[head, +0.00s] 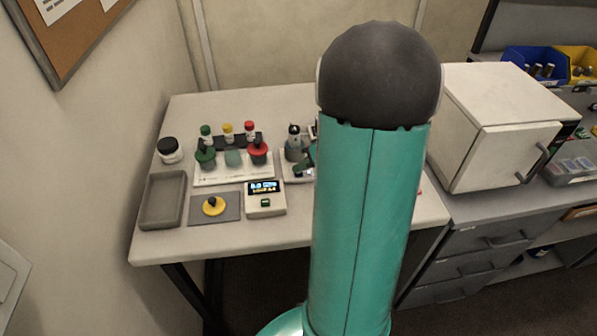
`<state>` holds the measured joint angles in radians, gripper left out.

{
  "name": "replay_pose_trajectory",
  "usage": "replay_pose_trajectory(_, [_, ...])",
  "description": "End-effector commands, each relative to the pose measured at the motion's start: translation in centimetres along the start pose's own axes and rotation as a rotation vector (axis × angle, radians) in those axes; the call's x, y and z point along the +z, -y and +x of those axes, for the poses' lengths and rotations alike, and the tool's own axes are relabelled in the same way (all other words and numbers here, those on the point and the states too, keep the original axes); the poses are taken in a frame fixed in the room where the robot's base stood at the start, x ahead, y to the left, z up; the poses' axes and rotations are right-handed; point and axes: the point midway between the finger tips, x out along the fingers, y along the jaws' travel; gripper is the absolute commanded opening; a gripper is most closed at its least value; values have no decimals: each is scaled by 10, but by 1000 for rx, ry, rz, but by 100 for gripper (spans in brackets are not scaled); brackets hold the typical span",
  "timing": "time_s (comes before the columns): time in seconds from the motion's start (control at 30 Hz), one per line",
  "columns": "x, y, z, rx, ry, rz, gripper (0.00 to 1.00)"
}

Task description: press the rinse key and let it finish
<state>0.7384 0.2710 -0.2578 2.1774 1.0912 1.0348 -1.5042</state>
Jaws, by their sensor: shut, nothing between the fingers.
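A small cream box (265,208) stands near the front of the white table. It has a lit dark display (263,187) with blue and orange marks too small to read. A green key (265,202) sits on the box below the display. I cannot read a label on it, so I cannot tell whether it is the rinse key. My teal arm with its dark rounded joint fills the picture's middle and hides the table to the right of the box. I cannot make out my gripper.
Left of the box are a grey mat with a yellow knob (213,206) and a grey tray (152,213). Behind is a white rack (232,177) with green and red pieces. A grey fixture (294,150) stands beside my arm. A white cabinet (490,120) is at right.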

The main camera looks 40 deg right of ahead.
Motion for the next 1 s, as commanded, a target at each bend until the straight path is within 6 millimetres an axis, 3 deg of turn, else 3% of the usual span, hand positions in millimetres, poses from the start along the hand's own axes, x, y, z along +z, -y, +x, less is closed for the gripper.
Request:
replay_pose_trajectory(0.77, [-9,9,-12,0,0,-1,0])
replay_pose_trajectory(1.0, [-19,19,-27,1,-2,-2,0])
